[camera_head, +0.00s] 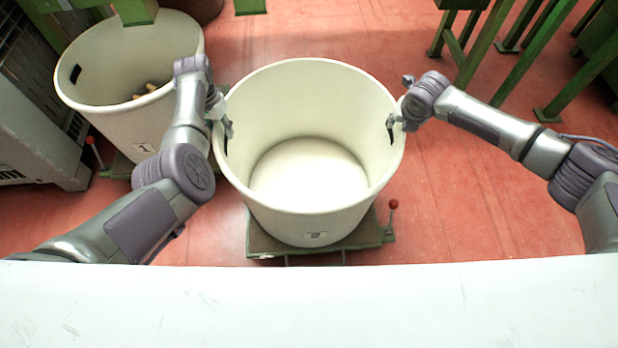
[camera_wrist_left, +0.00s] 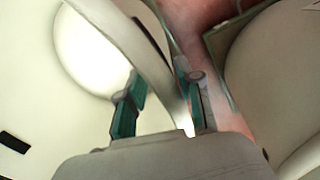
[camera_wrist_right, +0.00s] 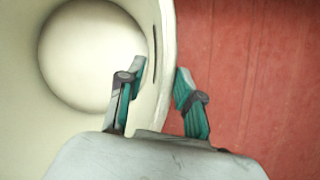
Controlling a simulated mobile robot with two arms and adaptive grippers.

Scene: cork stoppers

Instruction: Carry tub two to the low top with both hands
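Tub two (camera_head: 316,216), a large empty cream tub with a small label low on its front, stands upright on a green wheeled base (camera_head: 262,240). My left gripper (camera_head: 223,122) is at its left rim. In the left wrist view its fingers (camera_wrist_left: 160,95) stand apart, one on each side of the tub wall (camera_wrist_left: 135,45). My right gripper (camera_head: 397,122) is at the right rim, by a dark slot. In the right wrist view its fingers (camera_wrist_right: 161,85) straddle the wall (camera_wrist_right: 166,60) with visible space between them. Firm contact is not visible on either side.
Tub one (camera_head: 125,118), holding a few corks (camera_head: 146,90), stands at the left behind my left arm. A pale, scuffed top (camera_head: 310,308) spans the front; I cannot tell its height. Green frames (camera_head: 520,55) stand at the back right. Red floor (camera_head: 460,190) is clear at right.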

